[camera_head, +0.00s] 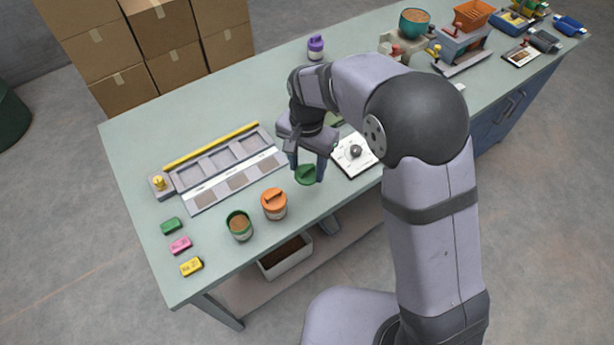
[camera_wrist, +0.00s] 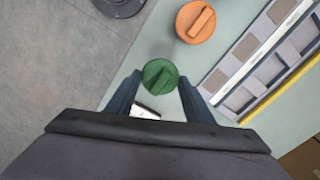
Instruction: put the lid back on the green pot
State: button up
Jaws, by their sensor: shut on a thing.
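The green pot (camera_head: 240,226) stands open on the bench near its front edge, with brown grainy fill showing inside its green rim. My gripper (camera_head: 307,174) is shut on the round green lid (camera_head: 305,176), to the right of the pot and apart from it. In the wrist view the lid (camera_wrist: 160,76) sits between the two fingers (camera_wrist: 158,88), its raised bar handle facing the camera. The green pot is not in the wrist view.
A pot with an orange lid (camera_head: 274,203) stands between my gripper and the green pot; its lid also shows in the wrist view (camera_wrist: 195,22). Behind lies a grey sectioned tray (camera_head: 222,190). Green, pink and yellow blocks (camera_head: 181,246) lie left. A white dial plate (camera_head: 354,154) is right of my gripper.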

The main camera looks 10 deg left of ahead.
jog(key=shift+r, duration=0.4)
jog(key=shift+s+a+r, duration=0.25)
jog(key=shift+s+a, duration=0.05)
jog(key=shift+a, duration=0.15)
jog(key=s+a+n+p, duration=0.1)
jog(key=s+a, duration=0.1)
jog(key=s+a+r, duration=0.1)
jog(key=s+a, duration=0.1)
jog(key=s+a+r+n+p, duration=0.1)
jog(key=a, duration=0.1)
jog(key=shift+s+a+n+p, duration=0.3)
jog(key=shift+s+a, duration=0.1)
jog(key=s+a+r+n+p, duration=0.1)
jog(key=s+a+n+p, duration=0.1)
jog(key=s+a, duration=0.4)
jog(key=shift+s+a+n, duration=0.2)
jog(key=shift+s+n, duration=0.5)
jog(key=shift+s, duration=0.15)
jog(key=shift+f, duration=0.1)
jog(key=shift+f+b, duration=2.5)
jog(key=shift+f, duration=0.5)
jog(key=shift+f+p, duration=0.2)
jog(key=shift+p, duration=0.35)
